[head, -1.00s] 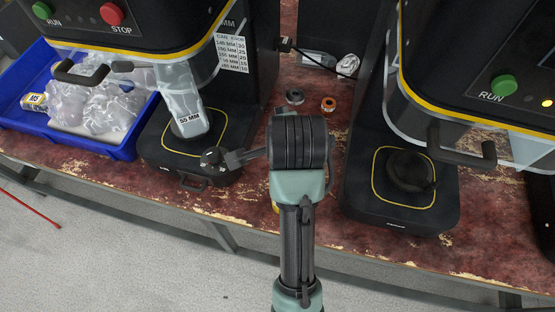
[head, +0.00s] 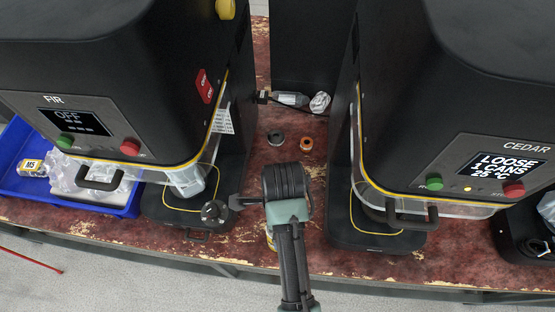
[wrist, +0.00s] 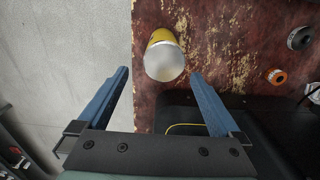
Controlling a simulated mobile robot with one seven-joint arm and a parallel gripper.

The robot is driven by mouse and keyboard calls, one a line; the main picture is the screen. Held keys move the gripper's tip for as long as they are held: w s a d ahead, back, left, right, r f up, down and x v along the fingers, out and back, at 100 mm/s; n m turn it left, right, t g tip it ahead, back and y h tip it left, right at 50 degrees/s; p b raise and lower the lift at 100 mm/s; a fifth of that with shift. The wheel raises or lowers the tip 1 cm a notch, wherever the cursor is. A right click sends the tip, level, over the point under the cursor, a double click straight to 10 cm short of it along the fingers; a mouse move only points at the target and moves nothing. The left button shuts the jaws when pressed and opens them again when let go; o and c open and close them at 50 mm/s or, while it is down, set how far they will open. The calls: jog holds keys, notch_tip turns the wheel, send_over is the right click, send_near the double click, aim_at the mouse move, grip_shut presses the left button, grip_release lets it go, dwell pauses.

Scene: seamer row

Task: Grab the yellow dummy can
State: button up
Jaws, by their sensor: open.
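The yellow dummy can (wrist: 163,60) shows in the wrist view, near the edge of the red-brown bench, with its pale round end facing the camera. My gripper (wrist: 160,82) is open, its two blue fingers apart, one on each side of the can's line. The can lies a little ahead of the fingertips, and nothing is held. In the head view only a small yellow sliver of the can (head: 271,241) shows beside my arm; my arm hides the rest.
The FIR machine (head: 110,70) stands left and the CEDAR machine (head: 450,100) right, with bench between. A grey ring (head: 276,137) and an orange ring (head: 307,143) lie behind. A blue crate (head: 105,207) with clear bags is far left.

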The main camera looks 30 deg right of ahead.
notch_tip(320, 180, down, 8)
jog(key=shift+w+a, duration=0.15)
jog(key=shift+w, duration=0.3)
jog(key=shift+c, duration=0.3)
jog(key=c, duration=1.5)
